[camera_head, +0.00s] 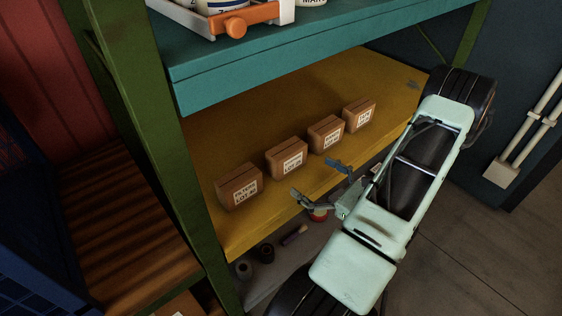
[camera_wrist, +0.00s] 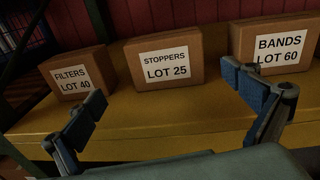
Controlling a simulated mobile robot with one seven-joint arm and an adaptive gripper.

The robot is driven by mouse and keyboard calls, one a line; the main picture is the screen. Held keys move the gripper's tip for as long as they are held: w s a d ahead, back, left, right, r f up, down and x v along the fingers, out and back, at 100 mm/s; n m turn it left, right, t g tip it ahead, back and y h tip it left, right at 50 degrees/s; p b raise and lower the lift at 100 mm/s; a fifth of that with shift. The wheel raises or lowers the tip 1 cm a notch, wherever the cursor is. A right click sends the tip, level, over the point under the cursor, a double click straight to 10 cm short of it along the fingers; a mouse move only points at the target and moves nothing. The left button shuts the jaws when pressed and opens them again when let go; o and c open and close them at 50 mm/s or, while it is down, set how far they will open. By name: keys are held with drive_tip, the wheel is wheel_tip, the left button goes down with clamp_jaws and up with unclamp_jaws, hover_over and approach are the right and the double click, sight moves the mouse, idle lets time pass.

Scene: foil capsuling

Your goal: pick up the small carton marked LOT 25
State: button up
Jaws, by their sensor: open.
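The carton marked STOPPERS LOT 25 (camera_wrist: 164,59) is a small brown box with a white label, upright on the yellow shelf, in the middle of the wrist view. In the head view it appears to be the second carton from the left (camera_head: 287,158), though its print is hard to read there. My gripper (camera_head: 317,182) is open and empty at the shelf's front edge, facing the cartons. In the wrist view its blue-padded fingers (camera_wrist: 165,105) stand wide apart, in front of and apart from the LOT 25 carton, which sits between them in the picture.
The FILTERS LOT 40 carton (camera_wrist: 78,74) stands left of it and the BANDS LOT 60 carton (camera_wrist: 275,44) right, with gaps between. Another carton (camera_head: 359,115) stands farther right. A teal upper shelf (camera_head: 300,50) overhangs the yellow shelf (camera_head: 225,135). A green post (camera_head: 175,160) bounds the left.

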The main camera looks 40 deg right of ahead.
sight(293, 162)
drive_tip(key=shift+d+f+m+t+h, duration=0.1)
drive_tip(key=shift+d+m+t+h, duration=0.2)
drive_tip(key=shift+m+h, duration=0.4)
drive_tip(key=shift+w+m, duration=0.3)
drive_tip(key=w+b, duration=0.1)
drive_tip(key=w, duration=0.4)
drive_tip(key=shift+a, duration=0.2)
drive_tip(key=w, duration=0.2)
drive_tip(key=w+a+b, duration=0.1)
drive_tip(key=w, duration=0.1)
drive_tip(key=shift+w+f, duration=0.15)
drive_tip(key=shift+w, duration=0.45)
drive_tip(key=c, duration=1.2)
